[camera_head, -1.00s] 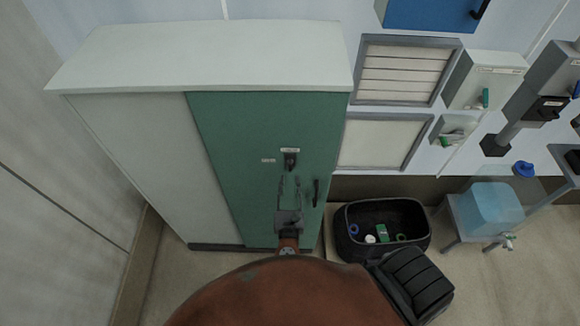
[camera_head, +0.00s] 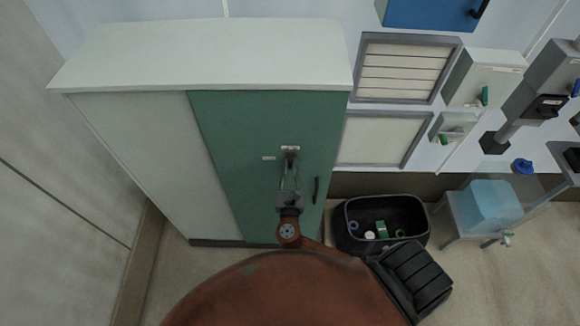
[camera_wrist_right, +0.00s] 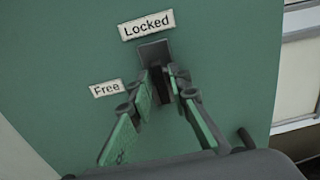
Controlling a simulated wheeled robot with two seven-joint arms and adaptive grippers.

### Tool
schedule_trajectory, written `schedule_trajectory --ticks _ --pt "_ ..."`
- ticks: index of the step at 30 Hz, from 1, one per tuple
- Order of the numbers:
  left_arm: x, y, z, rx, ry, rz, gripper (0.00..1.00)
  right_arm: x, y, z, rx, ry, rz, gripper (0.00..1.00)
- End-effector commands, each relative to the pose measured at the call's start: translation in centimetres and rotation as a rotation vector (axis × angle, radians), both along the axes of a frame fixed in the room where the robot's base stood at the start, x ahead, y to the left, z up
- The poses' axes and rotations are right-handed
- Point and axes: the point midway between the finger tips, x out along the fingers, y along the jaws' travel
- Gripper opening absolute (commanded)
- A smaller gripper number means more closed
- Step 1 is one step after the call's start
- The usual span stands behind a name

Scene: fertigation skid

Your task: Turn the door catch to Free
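The door catch (camera_head: 290,151) is a small dark lever on the green cabinet door (camera_head: 235,150). In the right wrist view the catch (camera_wrist_right: 154,52) stands upright, under the "Locked" label (camera_wrist_right: 146,24). The "Free" label (camera_wrist_right: 106,88) is to its lower left. My right gripper (camera_head: 290,165) reaches up to the catch from below. In the wrist view its two fingers (camera_wrist_right: 160,85) converge on either side of the dark lever and look closed on it; the exact contact is partly hidden by the fingers. My left gripper is not in view.
A dark door handle (camera_head: 316,190) is just right of my gripper. A black bin (camera_head: 340,225) with small items stands on the floor to the right. A stand with a blue container (camera_head: 487,208) is farther right. The floor left of the cabinet is clear.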

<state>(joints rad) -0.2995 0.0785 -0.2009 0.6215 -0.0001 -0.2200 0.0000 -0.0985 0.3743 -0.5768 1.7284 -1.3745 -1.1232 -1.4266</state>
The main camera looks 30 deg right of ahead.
Motion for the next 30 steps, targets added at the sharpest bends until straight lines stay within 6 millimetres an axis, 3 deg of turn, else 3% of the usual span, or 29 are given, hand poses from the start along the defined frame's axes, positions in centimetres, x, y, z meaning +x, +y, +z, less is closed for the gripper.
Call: schedule_trajectory --ticks 4,17,30 --pt "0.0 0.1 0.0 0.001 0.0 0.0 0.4 0.0 0.0 0.0 0.0 0.0 -0.001 0.0" --pt "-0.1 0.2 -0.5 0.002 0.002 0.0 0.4 -0.1 0.0 -0.1 0.045 -0.026 -0.002 0.0" --pt "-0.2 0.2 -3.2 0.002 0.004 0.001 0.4 -0.2 -0.2 -0.4 0.331 -0.203 -0.002 0.0"
